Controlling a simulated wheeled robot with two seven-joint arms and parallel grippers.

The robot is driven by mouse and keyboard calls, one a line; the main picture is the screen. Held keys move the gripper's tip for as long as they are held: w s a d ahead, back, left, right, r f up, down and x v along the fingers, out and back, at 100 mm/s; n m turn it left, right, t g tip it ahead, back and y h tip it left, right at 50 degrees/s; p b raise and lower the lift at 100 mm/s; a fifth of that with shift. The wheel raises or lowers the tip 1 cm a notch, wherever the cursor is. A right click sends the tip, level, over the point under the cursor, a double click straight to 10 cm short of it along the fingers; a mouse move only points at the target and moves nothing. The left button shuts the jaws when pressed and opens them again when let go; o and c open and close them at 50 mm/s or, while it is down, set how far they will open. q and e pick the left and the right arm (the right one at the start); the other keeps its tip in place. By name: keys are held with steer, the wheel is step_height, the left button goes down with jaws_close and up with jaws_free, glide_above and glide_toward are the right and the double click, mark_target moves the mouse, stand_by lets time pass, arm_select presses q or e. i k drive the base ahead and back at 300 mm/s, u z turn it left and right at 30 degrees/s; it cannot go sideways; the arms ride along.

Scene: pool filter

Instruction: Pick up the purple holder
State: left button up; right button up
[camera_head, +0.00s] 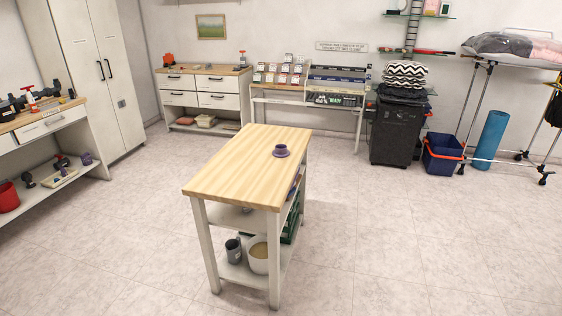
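A small purple holder (281,151) stands on the wooden top of the white-legged table (235,173) in the middle of the room. It has a wide round base and a short raised middle, and sits toward the far right part of the tabletop. Nothing touches it from above. Neither of my grippers shows in the head view.
The table's lower shelves hold a white bucket (259,257), a dark mug (233,251) and a green crate (291,220). A workbench (50,122) stands left, drawers (217,101) behind, a black bin (394,133) and blue tub (441,154) back right. The tiled floor around the table is clear.

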mark_target(280, 151)
steer(key=z, duration=0.85)
steer(key=i, duration=2.15)
steer(key=u, duration=1.5)
steer(key=i, duration=0.85)
steer(key=u, duration=0.8)
